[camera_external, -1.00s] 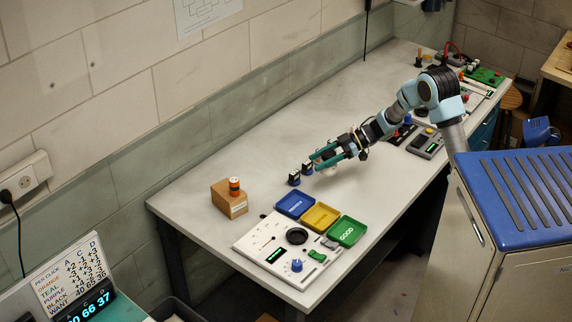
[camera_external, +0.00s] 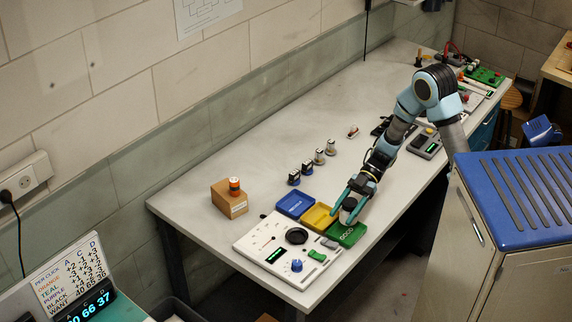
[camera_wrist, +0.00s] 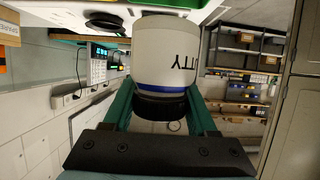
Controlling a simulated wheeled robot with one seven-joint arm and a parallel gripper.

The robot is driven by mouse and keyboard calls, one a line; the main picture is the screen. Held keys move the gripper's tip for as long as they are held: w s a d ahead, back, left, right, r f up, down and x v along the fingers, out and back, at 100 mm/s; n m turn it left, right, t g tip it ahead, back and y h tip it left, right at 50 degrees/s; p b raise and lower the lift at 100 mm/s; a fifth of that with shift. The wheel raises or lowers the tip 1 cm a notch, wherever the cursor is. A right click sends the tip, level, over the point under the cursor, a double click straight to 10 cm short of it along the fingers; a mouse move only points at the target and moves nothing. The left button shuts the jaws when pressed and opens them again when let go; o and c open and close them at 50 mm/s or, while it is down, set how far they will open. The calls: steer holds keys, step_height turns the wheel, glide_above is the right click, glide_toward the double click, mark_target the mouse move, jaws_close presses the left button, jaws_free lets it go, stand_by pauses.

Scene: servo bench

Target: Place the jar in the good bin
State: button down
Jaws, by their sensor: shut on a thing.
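The jar (camera_wrist: 166,55) is white with a blue band, a black end and dark lettering, and fills the middle of the wrist view. My gripper (camera_external: 343,213) has teal fingers shut on either side of the jar's black end. I cannot tell whether the jar touches the bin.
A white panel (camera_external: 262,240) with a black ring and blue knob lies in front. Several small jars (camera_external: 307,167) stand in a row behind. An orange-topped item (camera_external: 235,186) sits on a wooden block (camera_external: 229,203).

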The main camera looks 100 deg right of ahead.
steer(key=shift+f, duration=2.8)
steer(key=shift+f, duration=0.1)
steer(key=shift+c, duration=1)
jaws_free()
steer(key=b+v, duration=0.1)
steer(key=v, duration=1.1)
steer(key=shift+b, duration=0.4)
steer(key=shift+w, duration=0.1)
